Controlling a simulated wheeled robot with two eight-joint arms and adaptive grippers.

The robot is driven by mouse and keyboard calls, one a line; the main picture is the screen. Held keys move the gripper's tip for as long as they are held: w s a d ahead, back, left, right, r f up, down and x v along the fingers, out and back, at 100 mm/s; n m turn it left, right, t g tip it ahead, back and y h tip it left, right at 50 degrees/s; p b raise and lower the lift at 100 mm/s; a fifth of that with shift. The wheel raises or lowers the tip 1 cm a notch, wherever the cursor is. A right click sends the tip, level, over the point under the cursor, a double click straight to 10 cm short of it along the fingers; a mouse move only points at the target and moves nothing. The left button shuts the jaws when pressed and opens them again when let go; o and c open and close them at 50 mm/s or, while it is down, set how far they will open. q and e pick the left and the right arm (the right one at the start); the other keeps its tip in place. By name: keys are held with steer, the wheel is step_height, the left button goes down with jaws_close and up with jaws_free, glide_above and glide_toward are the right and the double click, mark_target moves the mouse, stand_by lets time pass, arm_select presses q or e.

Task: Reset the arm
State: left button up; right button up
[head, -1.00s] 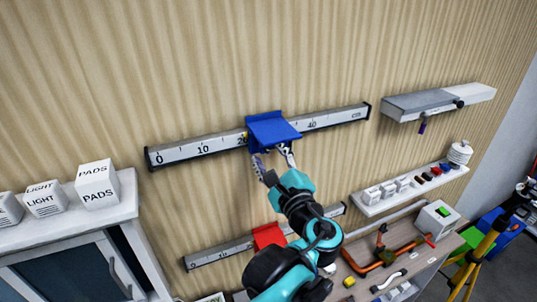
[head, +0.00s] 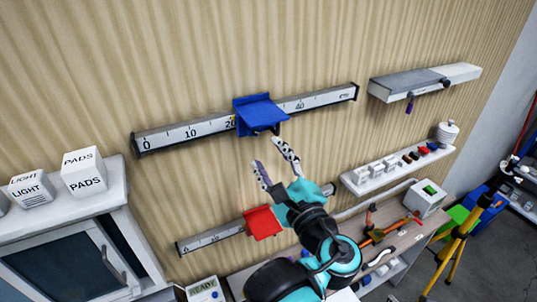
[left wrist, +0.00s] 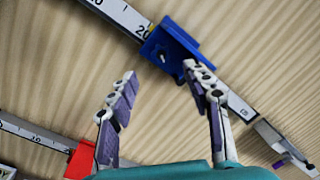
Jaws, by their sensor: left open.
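My left gripper (head: 274,165) is open and empty, in front of the wall just below the blue slider (head: 260,113). The blue slider sits on the upper ruler rail (head: 190,131), a little right of the 20 mark. In the left wrist view the open fingers (left wrist: 160,95) stand apart, with the blue slider (left wrist: 168,48) beyond them. A red slider (head: 262,222) sits on the lower ruler rail (head: 212,238), and it also shows in the left wrist view (left wrist: 80,161). My arm covers part of the lower rail. My right gripper is not in view.
A cabinet (head: 65,228) with white PADS and LIGHT boxes stands at left. A grey and white wall shelf (head: 425,80) is at upper right, above a small shelf (head: 395,170) of blocks. A workbench with tools and a yellow tripod (head: 460,240) are at lower right.

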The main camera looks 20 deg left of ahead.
arm_select(q)
steer(key=s+a+f+n+g+h+b, duration=0.15)
steer(key=f+b, duration=0.35)
steer(key=f, duration=0.6)
steer(key=s+a+f+n+g+h+b, duration=0.1)
steer(key=a+f+n+g+h+b, duration=0.3)
steer(key=f, duration=0.6)
steer(key=s+a+f+n+t+b, duration=0.1)
steer(key=s+f+b, duration=0.1)
steer(key=f+b, duration=0.65)
steer(key=s+d+f+n+h+b, duration=0.1)
steer(key=d+f+n+h+b, duration=0.1)
steer(key=f, duration=0.6)
steer(key=s+d+f+n+g+h+b, duration=0.1)
steer(key=s+d+f+n+h+b, duration=0.1)
steer(key=f+n+b, duration=0.3)
steer(key=s+d+f+n+h+b, duration=0.1)
steer(key=d+f+n+h+b, duration=0.2)
steer(key=f, duration=1)
steer(key=h+b, duration=0.1)
steer(key=b, duration=0.2)
steer(key=shift+s+f, duration=0.15)
steer(key=shift+f, duration=0.1)
